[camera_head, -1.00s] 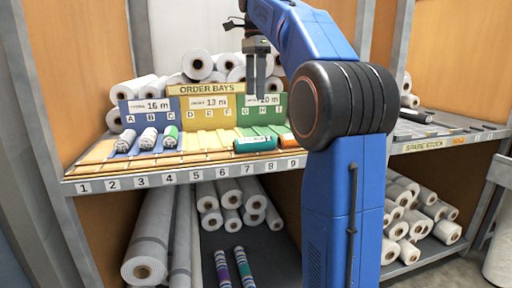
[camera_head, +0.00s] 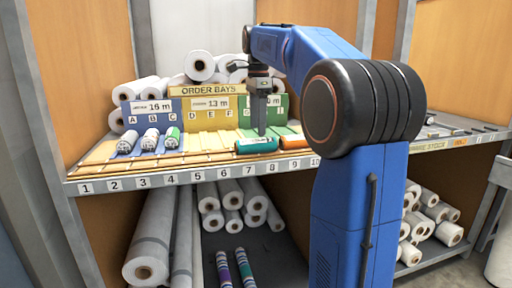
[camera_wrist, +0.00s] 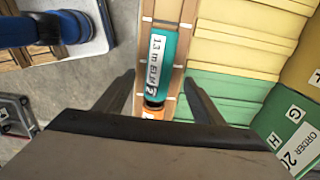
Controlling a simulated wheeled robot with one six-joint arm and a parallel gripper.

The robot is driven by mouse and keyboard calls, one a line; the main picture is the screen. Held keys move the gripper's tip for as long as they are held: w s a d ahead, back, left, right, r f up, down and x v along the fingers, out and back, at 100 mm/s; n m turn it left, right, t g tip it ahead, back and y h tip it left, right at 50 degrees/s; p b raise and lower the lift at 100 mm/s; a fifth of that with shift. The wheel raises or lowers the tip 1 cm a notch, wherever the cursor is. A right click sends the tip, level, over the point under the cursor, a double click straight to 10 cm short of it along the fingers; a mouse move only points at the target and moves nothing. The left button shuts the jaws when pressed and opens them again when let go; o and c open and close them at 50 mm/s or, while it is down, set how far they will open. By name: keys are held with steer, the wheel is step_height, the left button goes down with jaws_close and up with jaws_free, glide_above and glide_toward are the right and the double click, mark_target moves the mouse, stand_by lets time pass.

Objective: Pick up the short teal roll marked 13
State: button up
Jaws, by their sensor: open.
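The short teal roll (camera_head: 257,145) lies on the slotted front strip of the shelf, above the numbers 7 and 8. In the wrist view the teal roll (camera_wrist: 161,62) shows a white label reading 13 m. My gripper (camera_head: 262,132) is just above the roll in the head view, pointing down. In the wrist view my gripper (camera_wrist: 158,95) has its two fingers apart, one on each side of the roll's near end. Nothing is held between them. An orange roll (camera_head: 291,140) lies just right of the teal roll, and its end shows below it in the wrist view.
Several white rolls (camera_head: 150,139) sit in the blue bay at left. The yellow bay (camera_head: 208,141) is empty. More white rolls are piled behind the order signs (camera_head: 212,104). My arm hides part of the right side.

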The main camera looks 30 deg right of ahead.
mark_target(256, 139)
steer(key=shift+a+f, duration=0.2)
steer(key=shift+f, duration=1.25)
steer(key=shift+a+f, duration=0.15)
steer(key=shift+f, duration=1.25)
steer(key=c, duration=1.2)
